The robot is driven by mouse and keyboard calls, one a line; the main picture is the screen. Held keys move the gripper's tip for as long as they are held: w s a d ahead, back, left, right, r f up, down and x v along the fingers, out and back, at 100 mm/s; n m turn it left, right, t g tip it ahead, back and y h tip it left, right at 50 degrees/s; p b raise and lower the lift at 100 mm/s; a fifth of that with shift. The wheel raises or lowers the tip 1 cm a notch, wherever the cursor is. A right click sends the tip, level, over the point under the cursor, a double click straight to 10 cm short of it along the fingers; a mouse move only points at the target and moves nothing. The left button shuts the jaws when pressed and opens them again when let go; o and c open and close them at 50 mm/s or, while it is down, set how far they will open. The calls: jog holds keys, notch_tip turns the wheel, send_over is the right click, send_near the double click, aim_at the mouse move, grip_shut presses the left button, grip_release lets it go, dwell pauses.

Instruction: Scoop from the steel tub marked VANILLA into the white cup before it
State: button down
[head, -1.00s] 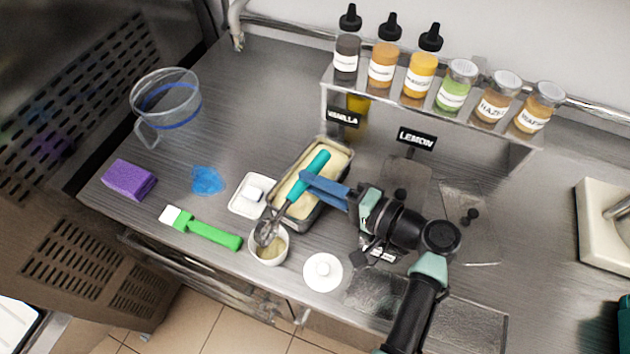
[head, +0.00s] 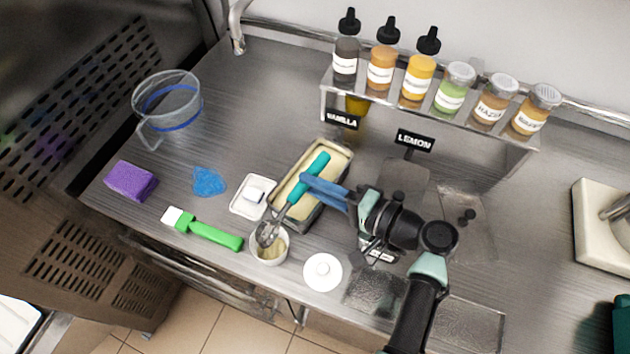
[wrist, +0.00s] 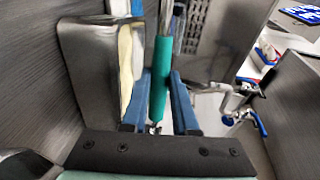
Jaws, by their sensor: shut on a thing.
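My gripper (head: 325,188) has blue fingers and is shut on the teal handle of a scoop (head: 308,178). The teal handle also shows upright between the fingers in the wrist view (wrist: 159,85). The scoop's metal head hangs tilted down at the white cup (head: 284,253), over or in its mouth; I cannot tell whether it touches. Pale yellow stuff shows inside the cup. The steel tub (head: 333,205) holds pale cream ice cream and stands just behind the cup, below the VANILLA sign (head: 342,119). The tub's side fills the left of the wrist view (wrist: 85,75).
A white dish (head: 240,207) and a round white lid (head: 322,272) flank the cup. A green brush (head: 212,235), blue patch (head: 208,181), purple sponge (head: 131,180) and clear jug (head: 167,105) lie left. A bottle shelf (head: 440,117) stands behind. A LEMON sign (head: 415,141) hangs there.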

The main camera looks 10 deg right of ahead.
jog(key=r+g+h+p, duration=0.1)
jog(key=g+h+p, duration=0.1)
jog(key=p, duration=0.3)
jog(key=a+r+g+h+p, duration=0.1)
jog(key=g+h+p, duration=0.1)
jog(key=p, duration=0.3)
jog(key=w+r+g+h+p, duration=0.1)
jog(key=g+h+p, duration=0.1)
jog(key=p, duration=0.3)
jog(key=shift+a+r+n, duration=0.1)
jog(key=shift+a+n, duration=0.05)
jog(key=shift+n, duration=0.25)
jog(key=g+h+p, duration=0.1)
jog(key=a+g+h+p, duration=0.1)
jog(key=h, duration=0.1)
jog(key=shift+w+r+p, duration=0.15)
jog(key=shift+w+p, duration=0.25)
jog(key=shift+w+g+h, duration=0.15)
jog(key=shift+g+h, duration=0.25)
jog(key=shift+g, duration=0.1)
jog(key=shift+w+a+r+g+h+p, duration=0.1)
jog(key=shift+a+r+g+h+p, duration=0.1)
jog(key=shift+r+g+h+p, duration=0.8)
